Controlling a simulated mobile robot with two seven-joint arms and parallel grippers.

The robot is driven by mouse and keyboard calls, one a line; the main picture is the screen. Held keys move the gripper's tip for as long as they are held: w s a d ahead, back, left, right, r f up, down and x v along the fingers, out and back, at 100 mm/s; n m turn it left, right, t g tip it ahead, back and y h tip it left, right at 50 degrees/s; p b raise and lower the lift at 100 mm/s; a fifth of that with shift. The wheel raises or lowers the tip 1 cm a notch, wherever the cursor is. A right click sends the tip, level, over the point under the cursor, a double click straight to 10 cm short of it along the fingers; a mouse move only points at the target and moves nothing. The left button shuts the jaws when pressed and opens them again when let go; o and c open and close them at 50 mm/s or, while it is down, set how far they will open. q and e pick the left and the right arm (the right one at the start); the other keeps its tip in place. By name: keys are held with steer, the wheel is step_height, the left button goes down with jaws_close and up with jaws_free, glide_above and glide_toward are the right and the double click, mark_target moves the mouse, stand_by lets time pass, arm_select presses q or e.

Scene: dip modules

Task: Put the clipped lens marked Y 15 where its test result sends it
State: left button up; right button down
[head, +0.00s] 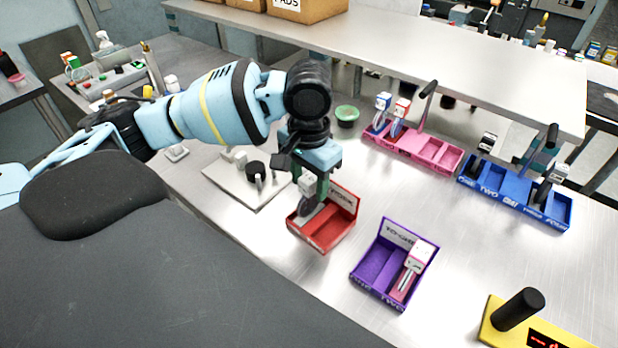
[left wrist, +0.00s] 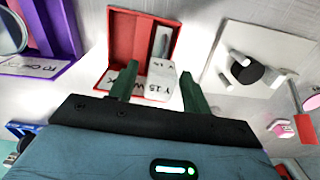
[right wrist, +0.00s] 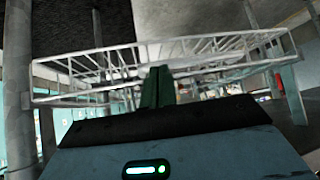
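The clipped lens marked Y 15 (left wrist: 163,80) has a white clip block and lies in the left compartment of the red tray (head: 340,222); it also shows in the head view (head: 307,186). My left gripper (left wrist: 160,90) is over the red tray, its two green fingers on either side of the white clip, with a visible gap to each. It is open. My right gripper (right wrist: 157,87) has its fingers together with nothing between them, in front of a white wire rack. The yellow tester (head: 490,335) has a black post and a red display, cut off by the frame and unreadable.
A purple tray (head: 370,268) holds another clipped piece (head: 412,265) in its right compartment. A pink tray (head: 448,155) and a blue numbered tray (head: 505,197) hold more clipped pieces. A white plate (head: 228,180) with a black knob lies left of the red tray. A raised shelf (head: 420,60) stands behind.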

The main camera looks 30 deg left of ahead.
arm_select(q)
steer(key=shift+r, duration=0.35)
step_height(320, 180, up, 12)
steer(key=p, duration=0.1)
steer(key=shift+f+p, duration=0.15)
steer(key=shift+p, duration=0.15)
arm_select(e)
steer(key=shift+w+d+r+t, duration=0.25)
steer(key=shift+w+r+t, duration=0.05)
steer(key=shift+w+r, duration=0.7)
